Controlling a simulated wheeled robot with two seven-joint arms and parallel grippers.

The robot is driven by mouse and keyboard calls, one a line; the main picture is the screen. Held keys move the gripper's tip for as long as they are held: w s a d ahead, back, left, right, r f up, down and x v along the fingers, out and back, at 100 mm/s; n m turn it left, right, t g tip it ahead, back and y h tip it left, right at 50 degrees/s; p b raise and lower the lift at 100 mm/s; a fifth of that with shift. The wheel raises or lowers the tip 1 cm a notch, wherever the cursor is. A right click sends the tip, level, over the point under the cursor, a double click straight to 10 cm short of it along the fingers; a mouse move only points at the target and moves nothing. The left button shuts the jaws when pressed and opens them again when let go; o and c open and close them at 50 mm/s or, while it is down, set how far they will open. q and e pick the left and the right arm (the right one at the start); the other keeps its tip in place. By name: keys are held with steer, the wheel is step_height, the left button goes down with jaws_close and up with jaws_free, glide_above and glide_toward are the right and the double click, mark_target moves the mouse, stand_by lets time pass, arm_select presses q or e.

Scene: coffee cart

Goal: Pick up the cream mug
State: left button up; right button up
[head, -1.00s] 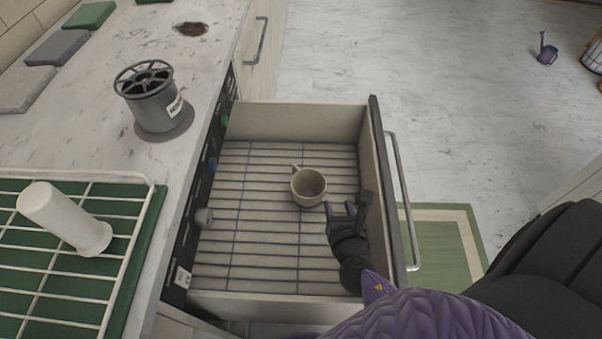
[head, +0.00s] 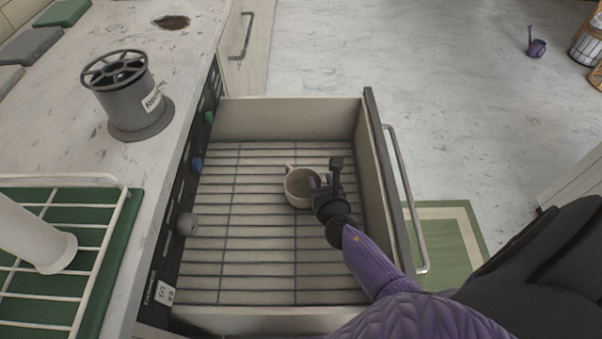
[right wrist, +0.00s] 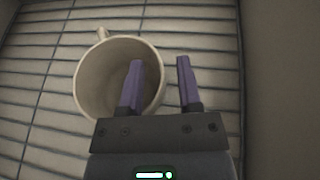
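The cream mug (head: 292,190) stands upright on the wire rack inside the open drawer, its handle pointing to the back left. It also shows in the right wrist view (right wrist: 90,85), empty, with the handle at the top. My right gripper (head: 318,182) is at the mug's right side. In the right wrist view the purple fingers of the gripper (right wrist: 160,75) are apart, one over the mug's opening and the other outside its right wall. The mug's rim lies between them. My left gripper is not in view.
The drawer (head: 290,118) has walls on all sides, and its front with a long handle (head: 405,200) stands close right of my gripper. On the counter are a grey holder (head: 135,100), a white cup (head: 30,235) and a white rack (head: 100,182).

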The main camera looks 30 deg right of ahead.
jaws_close()
stand_by(0.3)
stand_by(0.9)
